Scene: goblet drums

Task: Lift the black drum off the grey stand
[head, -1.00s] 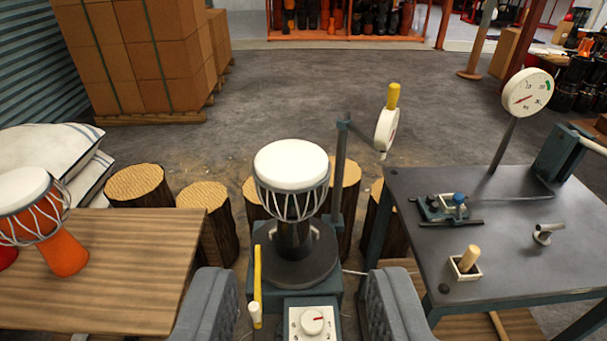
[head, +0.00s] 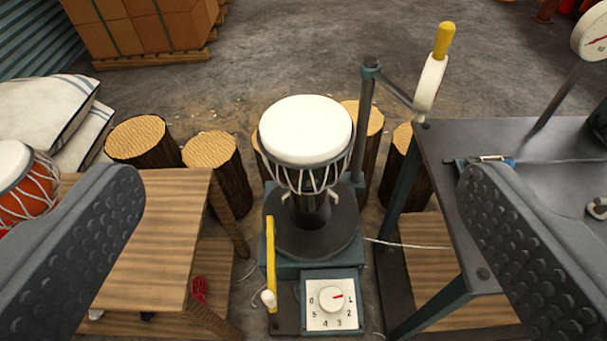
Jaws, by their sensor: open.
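The black drum (head: 313,207) stands upright in the middle of the head view, with a white skin on top and white rope lacing around its bowl. Its foot rests on the round dark plate of the grey stand (head: 285,241), a blue-grey base with a dial panel (head: 331,300) in front. My gripper (head: 305,215) is open, its two padded grey fingers wide apart at the left and right of the view. The drum is between and beyond them, and neither finger touches it.
A post with a yellow-handled lever (head: 436,70) rises behind the stand at right. A yellow-handled stick (head: 271,255) is at the stand's left front. A wooden table (head: 165,235) is left, a dark metal table (head: 440,150) right. Log stools (head: 215,160) stand behind.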

